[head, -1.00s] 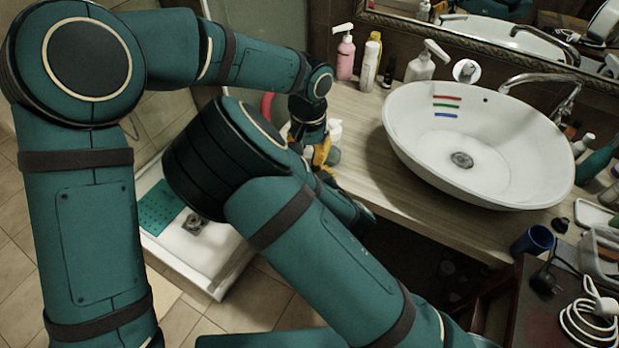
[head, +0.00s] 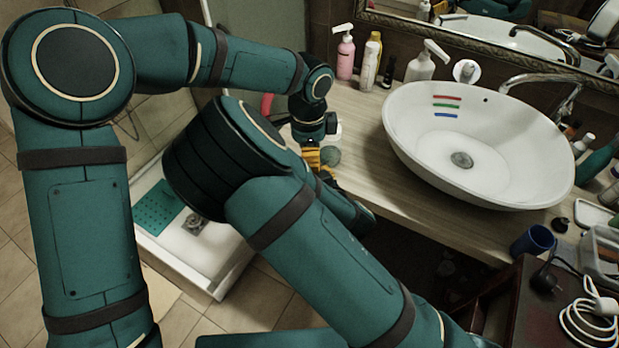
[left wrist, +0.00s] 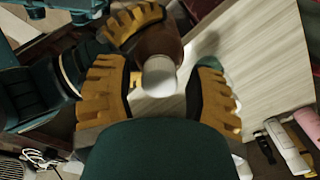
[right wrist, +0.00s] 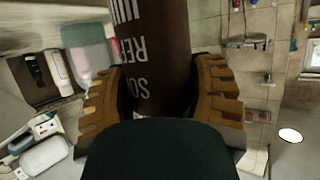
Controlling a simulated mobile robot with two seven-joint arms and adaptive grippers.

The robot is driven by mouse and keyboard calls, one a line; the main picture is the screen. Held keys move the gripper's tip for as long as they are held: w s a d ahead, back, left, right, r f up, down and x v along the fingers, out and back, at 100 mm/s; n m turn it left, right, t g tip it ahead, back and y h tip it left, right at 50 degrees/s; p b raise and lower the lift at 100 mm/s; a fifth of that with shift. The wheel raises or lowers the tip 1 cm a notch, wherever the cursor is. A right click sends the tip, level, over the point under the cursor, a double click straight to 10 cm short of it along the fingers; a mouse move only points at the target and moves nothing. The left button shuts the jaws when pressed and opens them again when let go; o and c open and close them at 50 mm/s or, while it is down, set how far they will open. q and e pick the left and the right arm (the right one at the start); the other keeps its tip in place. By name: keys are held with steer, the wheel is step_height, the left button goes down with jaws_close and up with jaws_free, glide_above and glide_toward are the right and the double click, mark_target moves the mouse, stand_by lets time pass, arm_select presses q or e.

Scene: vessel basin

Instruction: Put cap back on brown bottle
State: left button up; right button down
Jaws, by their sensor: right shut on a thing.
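The brown bottle (right wrist: 160,60), with white lettering, stands between the fingers of my right gripper (right wrist: 160,95), which is shut on it. In the left wrist view the brown bottle (left wrist: 158,42) shows with the white cap (left wrist: 160,77) at its top end. Whether the cap is seated or just above the neck I cannot tell. My left gripper (left wrist: 162,98) is open, its yellow fingers on both sides of the cap with gaps to it. In the head view my left gripper (head: 312,158) points down by the counter's left end; my right forearm hides the bottle.
The wooden counter (head: 385,185) carries a white basin (head: 480,190), a pink pump bottle (head: 345,58) and other toiletries at the back. A greenish round item (head: 331,155) sits close to my left gripper. A blue cup (head: 533,240) stands at right.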

arm_select(q)
step_height(320, 180, up, 12)
stand_by(0.6)
steer(key=s+a+f+n+t+h, duration=0.15)
steer(key=a+f+n, duration=0.3)
steer(key=f, duration=0.45)
steer(key=s+a+f+n+t+h, duration=0.1)
steer(key=s+a+f+n+h, duration=0.25)
steer(key=f, duration=0.65)
steer(key=s+a+f+n, duration=0.3)
steer(key=s+f+n, duration=0.2)
steer(key=f+n, duration=0.1)
steer(key=s+a+f+n+y, duration=0.1)
steer(key=s+a+f+n, duration=0.2)
steer(key=f, duration=0.6)
steer(key=s+n, duration=0.2)
steer(key=shift+s+n, duration=0.3)
steer(key=shift+n, duration=0.1)
